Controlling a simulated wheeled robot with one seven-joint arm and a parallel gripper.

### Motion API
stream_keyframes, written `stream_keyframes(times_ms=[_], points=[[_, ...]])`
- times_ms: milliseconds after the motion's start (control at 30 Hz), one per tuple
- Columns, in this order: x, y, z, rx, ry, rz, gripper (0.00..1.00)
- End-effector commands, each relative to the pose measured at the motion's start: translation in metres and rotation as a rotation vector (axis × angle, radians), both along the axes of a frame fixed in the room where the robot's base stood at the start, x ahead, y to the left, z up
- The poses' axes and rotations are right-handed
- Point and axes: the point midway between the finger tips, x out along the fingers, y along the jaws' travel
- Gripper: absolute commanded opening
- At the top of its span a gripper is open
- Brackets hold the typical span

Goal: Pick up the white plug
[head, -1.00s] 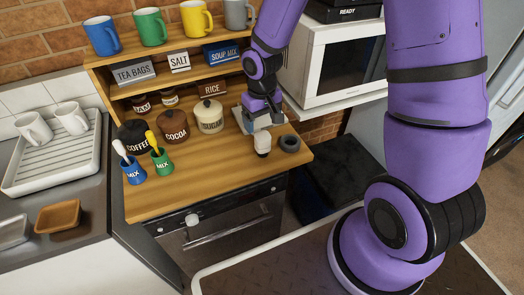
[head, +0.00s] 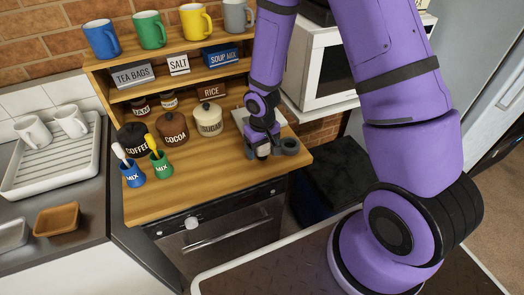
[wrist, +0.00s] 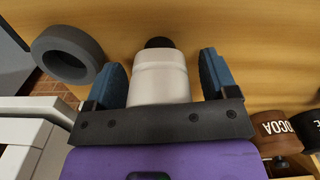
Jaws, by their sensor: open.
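The white plug (wrist: 158,78), a pale block with a dark round end, lies between the two blue fingers of my gripper (wrist: 162,74) in the wrist view. My gripper is open, with a gap showing on each side of the plug. In the head view my gripper (head: 262,146) is low over the right part of the wooden counter and hides most of the plug.
A dark grey ring (wrist: 68,53) sits close beside my gripper; it also shows in the head view (head: 288,146). Cocoa (head: 173,127) and sugar (head: 208,119) jars stand to the left. A shelf (head: 170,80) with mugs rises behind.

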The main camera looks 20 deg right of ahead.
Motion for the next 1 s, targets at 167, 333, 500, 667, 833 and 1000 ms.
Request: stream_keyframes(times_ms=[167, 333, 500, 667, 833, 1000], points=[[0.0, 0.0, -0.001, 0.0, 0.0, 0.0, 0.79], [0.0, 0.0, 0.0, 0.0, 0.0, 0.0, 0.49], [0.0, 0.0, 0.0, 0.0, 0.0, 0.0, 0.26], [0.0, 0.0, 0.0, 0.0, 0.0, 0.0, 0.26], [0.0, 0.001, 0.002, 0.0, -0.001, 0.0, 0.26], [0.001, 0.004, 0.01, 0.001, -0.002, 0.001, 0.26]])
